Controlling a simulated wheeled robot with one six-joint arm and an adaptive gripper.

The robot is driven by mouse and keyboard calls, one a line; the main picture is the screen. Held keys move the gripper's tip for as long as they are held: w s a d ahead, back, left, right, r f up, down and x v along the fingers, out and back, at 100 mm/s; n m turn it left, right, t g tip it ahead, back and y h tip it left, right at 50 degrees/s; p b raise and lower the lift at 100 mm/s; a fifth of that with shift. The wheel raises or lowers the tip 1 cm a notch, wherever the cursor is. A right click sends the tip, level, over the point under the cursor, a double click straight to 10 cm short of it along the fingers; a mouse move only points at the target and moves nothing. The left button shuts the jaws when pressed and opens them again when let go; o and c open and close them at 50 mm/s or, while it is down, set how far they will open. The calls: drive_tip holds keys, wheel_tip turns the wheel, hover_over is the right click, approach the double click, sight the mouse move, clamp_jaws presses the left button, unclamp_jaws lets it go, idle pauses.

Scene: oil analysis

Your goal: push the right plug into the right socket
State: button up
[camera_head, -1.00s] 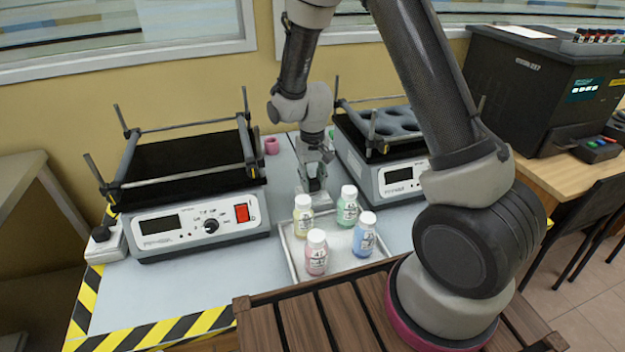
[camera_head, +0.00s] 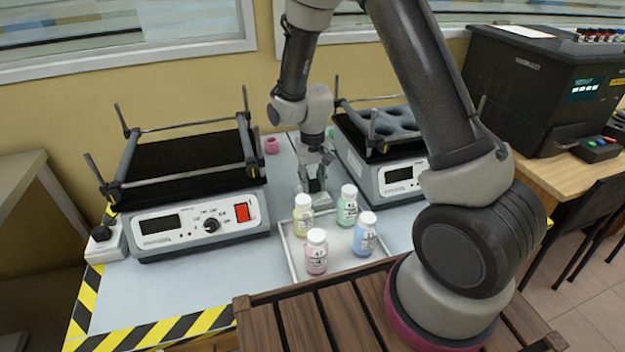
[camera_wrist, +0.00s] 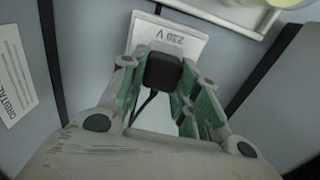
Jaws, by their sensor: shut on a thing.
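My gripper (camera_wrist: 158,76) is shut on the black right plug (camera_wrist: 163,71), its green-lined fingers on either side of it. A black cord hangs from the plug. The white right socket box (camera_wrist: 172,36), marked 230 V, lies right beyond the plug in the wrist view. The plug overlaps the box's near edge there, and its contact face is hidden, so I cannot tell how deep it sits. In the head view my gripper (camera_head: 313,184) is low between the two shakers, behind the bottles; the plug is hard to make out there.
A white tray (camera_head: 292,262) with several capped bottles stands just in front of my gripper. The left shaker (camera_head: 190,228) and right shaker (camera_head: 372,172) flank it. A left socket box (camera_head: 112,246) with a black plug (camera_head: 101,233) sits at the far left. A pink object (camera_head: 271,146) lies behind.

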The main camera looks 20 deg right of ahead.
drive_tip(key=shift+f, duration=0.25)
drive_tip(key=o, duration=1)
drive_tip(key=shift+o, duration=0.2)
wheel_tip(320, 180, up, 12)
